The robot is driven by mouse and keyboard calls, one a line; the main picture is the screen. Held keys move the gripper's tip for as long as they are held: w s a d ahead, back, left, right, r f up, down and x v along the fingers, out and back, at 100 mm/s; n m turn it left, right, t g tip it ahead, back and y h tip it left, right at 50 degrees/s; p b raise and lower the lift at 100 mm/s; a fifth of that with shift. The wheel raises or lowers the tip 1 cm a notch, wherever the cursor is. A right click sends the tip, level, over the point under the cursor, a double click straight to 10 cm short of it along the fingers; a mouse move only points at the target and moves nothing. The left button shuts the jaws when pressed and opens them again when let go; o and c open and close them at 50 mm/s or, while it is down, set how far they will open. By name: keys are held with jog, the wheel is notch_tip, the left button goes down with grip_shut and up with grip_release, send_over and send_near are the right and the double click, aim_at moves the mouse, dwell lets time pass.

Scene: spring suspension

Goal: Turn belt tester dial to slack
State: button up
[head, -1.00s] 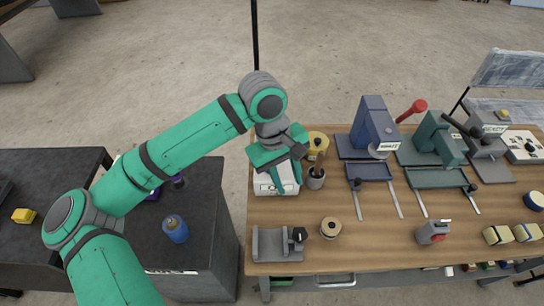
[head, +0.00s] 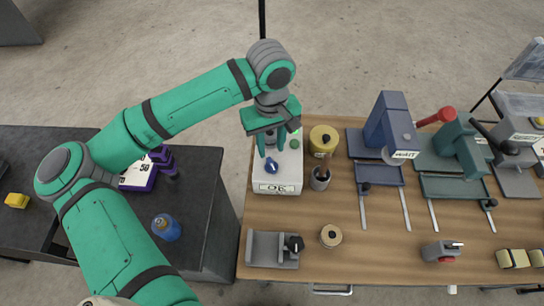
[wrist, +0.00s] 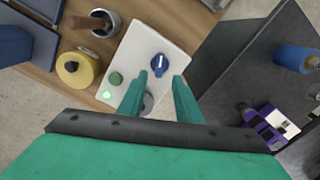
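The belt tester is a white box (head: 287,180) at the left end of the wooden bench. It has a blue dial (head: 272,166) on top, with a white pointer mark. I cannot tell any dial markings. Part of a round grey piece is hidden by the fingers.
A yellow canister (head: 322,140) and a cup of tools (head: 320,178) stand close to the box's right. A grey vise-like fixture (head: 272,249) is in front. Blue (head: 390,135) and green (head: 455,150) presses stand right. A dark table (head: 205,225) with a blue bottle (head: 166,227) is left.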

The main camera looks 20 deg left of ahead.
aim_at(271, 163)
notch_tip(271, 163, down, 8)
jog(key=shift+r, duration=0.2)
grip_shut()
